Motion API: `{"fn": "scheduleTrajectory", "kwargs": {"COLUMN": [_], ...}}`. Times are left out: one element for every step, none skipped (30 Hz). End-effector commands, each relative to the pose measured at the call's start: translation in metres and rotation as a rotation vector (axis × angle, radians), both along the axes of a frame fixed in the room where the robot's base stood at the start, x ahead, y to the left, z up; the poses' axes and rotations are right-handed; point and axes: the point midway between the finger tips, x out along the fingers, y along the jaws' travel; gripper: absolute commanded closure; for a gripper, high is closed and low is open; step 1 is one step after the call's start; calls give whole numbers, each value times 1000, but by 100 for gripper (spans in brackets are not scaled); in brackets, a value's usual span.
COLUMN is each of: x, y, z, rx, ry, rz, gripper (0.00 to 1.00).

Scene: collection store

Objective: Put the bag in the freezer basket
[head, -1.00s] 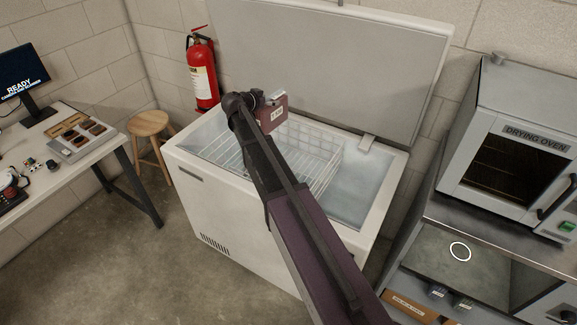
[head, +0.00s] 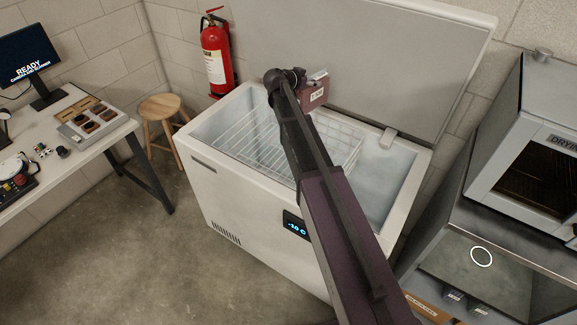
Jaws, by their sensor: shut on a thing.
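My gripper (head: 303,84) is at the far end of my arm, over the back of the open chest freezer (head: 225,191). A small dark red item with a white label (head: 314,95) shows at the gripper and looks like the bag. My gripper is shut on it; the fingers are mostly hidden by my wrist. The white wire freezer basket (head: 238,140) hangs inside the freezer, left and below the item. My arm covers part of the basket. The item appears above the basket's back edge, but its exact height and depth are hard to tell.
The freezer lid (head: 370,60) stands open behind. A fire extinguisher (head: 216,55) is on the wall at the left, with a wooden stool (head: 160,108) below. A desk (head: 95,140) is far left. A drying oven (head: 535,170) on a bench is at the right.

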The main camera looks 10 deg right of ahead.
Motion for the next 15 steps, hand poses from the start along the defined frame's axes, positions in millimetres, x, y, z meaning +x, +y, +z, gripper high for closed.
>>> {"fn": "scheduleTrajectory", "kwargs": {"x": [0, 0, 0, 0, -1, -1, -1, -2, -2, -3, -4, -4, -5, -6, -7], "y": [0, 0, 0, 0, 1, 2, 3, 4, 5, 7, 8, 11, 13, 15, 18], "z": [0, 0, -1, -2, -4, -6, -8, -10, -14, -17, -21, -26, -30, -35, -41], "rx": [-1, -1, -1, -1, -1, -1, -1, -1, -1, -1, 0, -1, 0, -1, 0], "ry": [-1, 0, 0, 0, 0, -1, 0, 0, 0, 0, 0, 1, 1, 1, 0], "rz": [0, 0, 1, 2, 4, 5, 8, 10, 13, 17, 21, 26, 32, 36, 44], "gripper": [79, 79, 79, 79, 79, 79, 79, 79, 79, 79, 79, 79, 79, 79, 79]}}
